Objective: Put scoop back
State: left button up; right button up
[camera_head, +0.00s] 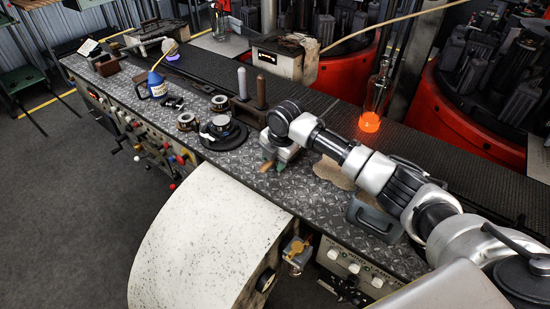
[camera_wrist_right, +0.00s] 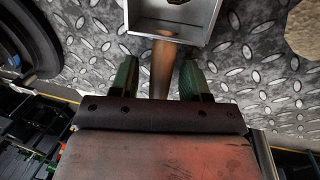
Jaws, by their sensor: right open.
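The scoop shows best in the right wrist view: a square grey metal pan (camera_wrist_right: 170,24) with a wooden handle (camera_wrist_right: 162,66) running down from it, lying over the bench's tread plate. My right gripper (camera_wrist_right: 158,78) is open, with its green fingers on either side of the handle and a visible gap to it on the right side. In the head view my right gripper (camera_head: 269,157) is low over the bench, and the wooden handle (camera_head: 264,167) shows just below it. The pan is hidden there behind my arm. My left gripper is not in view.
A black round stand (camera_head: 224,138) with a metal part is left of my right gripper. A glowing orange glass bottle (camera_head: 371,121) stands at the bench's back. A grey handled box (camera_head: 372,219) and a beige patch (camera_head: 331,173) lie near my arm.

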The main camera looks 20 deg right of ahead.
jog(key=b+v, duration=0.1)
jog(key=v, duration=1.1)
jog(key=shift+r, duration=0.1)
